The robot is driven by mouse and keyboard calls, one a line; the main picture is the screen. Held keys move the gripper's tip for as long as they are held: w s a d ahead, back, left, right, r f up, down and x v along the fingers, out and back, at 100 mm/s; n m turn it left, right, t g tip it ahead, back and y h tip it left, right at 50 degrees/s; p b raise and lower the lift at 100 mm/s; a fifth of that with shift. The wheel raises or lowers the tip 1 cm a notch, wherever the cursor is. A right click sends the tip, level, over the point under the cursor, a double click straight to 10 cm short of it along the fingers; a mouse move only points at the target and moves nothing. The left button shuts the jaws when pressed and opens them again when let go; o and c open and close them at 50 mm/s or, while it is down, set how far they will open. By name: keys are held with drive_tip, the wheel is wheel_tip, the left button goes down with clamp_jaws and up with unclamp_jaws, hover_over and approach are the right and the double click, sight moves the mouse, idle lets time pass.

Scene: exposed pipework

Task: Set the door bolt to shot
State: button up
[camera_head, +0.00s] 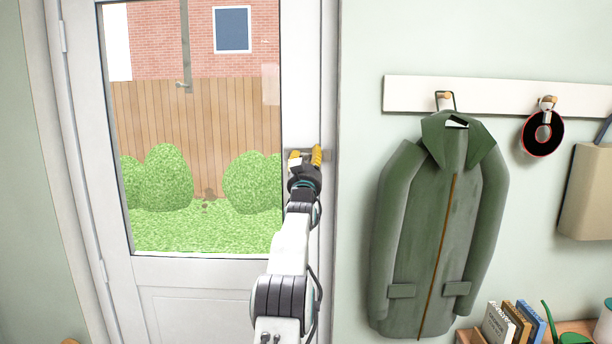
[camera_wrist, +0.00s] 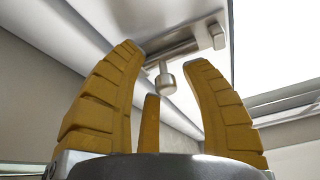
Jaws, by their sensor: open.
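The door bolt (camera_wrist: 192,43) is a metal bar on a plate on the white door (camera_head: 210,275). Its short round knob (camera_wrist: 166,80) sticks out toward my gripper in the wrist view. In the head view the bolt (camera_head: 328,155) shows only in part, at the door's right edge by the frame. My gripper (camera_head: 304,157) is in front of it and hides most of it. In the wrist view my gripper (camera_wrist: 165,70) is open, with yellow fingers on both sides of the knob. I cannot tell whether any finger touches the knob.
A green coat (camera_head: 425,230) hangs from a white hook rail (camera_head: 480,93) to the right of the door. Books (camera_head: 515,320) stand on a shelf at lower right.

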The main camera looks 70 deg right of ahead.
drive_tip(key=v, duration=1.1)
drive_tip(key=shift+a, duration=0.35)
drive_tip(key=shift+s, duration=0.15)
idle(0.8)
